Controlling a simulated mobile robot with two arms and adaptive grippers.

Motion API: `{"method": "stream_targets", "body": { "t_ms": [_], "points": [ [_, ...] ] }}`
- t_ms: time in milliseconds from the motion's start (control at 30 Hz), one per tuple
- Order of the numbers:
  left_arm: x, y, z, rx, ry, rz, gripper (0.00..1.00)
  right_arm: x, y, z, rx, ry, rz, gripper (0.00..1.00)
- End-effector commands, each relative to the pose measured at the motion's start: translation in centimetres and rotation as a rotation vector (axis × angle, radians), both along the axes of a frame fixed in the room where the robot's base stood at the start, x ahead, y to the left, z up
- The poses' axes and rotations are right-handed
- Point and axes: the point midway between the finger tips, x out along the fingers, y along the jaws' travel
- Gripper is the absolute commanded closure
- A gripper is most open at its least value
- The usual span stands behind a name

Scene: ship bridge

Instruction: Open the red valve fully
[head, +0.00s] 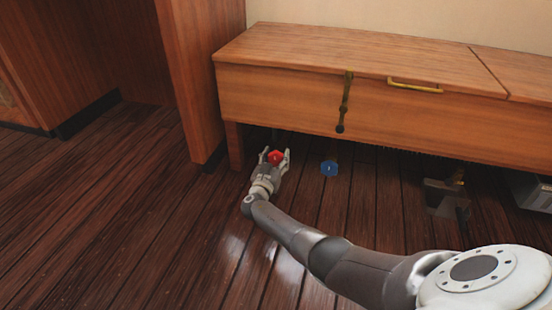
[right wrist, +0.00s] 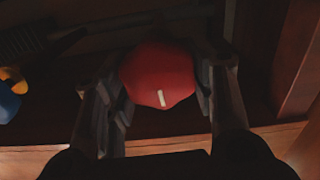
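The red valve (head: 276,156) sits low under the wooden bench, near its left leg. In the right wrist view its round red knob (right wrist: 158,78) carries a short white mark, slightly tilted, near its lower edge. My right gripper (head: 276,157) reaches in from the front with its fingers on either side of the knob. In the right wrist view the fingers (right wrist: 160,95) flank the knob closely; firm contact is hard to judge in the dim light. My left gripper is not in view.
A blue valve (head: 329,168) is to the right of the red one, also seen in the right wrist view (right wrist: 8,100). The wooden bench (head: 290,99) overhangs the valves, with a leg (head: 234,145) close on the left. A dark object (head: 446,196) is further right. The floor in front is clear.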

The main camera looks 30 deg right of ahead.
Motion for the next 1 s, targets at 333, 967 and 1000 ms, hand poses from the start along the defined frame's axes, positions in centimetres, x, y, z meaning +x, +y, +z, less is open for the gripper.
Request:
{"method": "stream_targets", "body": {
  "t_ms": [333, 967, 1000],
  "points": [
    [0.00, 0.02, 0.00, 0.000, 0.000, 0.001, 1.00, -0.04, 0.02, -0.04, -0.010, 0.011, -0.001, 0.73],
    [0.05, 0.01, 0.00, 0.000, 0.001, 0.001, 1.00, 0.18, 0.24, -0.14, -0.294, 0.344, 0.000, 0.73],
    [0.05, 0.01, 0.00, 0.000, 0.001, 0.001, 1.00, 0.20, 0.26, -0.15, -0.318, 0.372, 0.000, 0.73]
  ]
}}
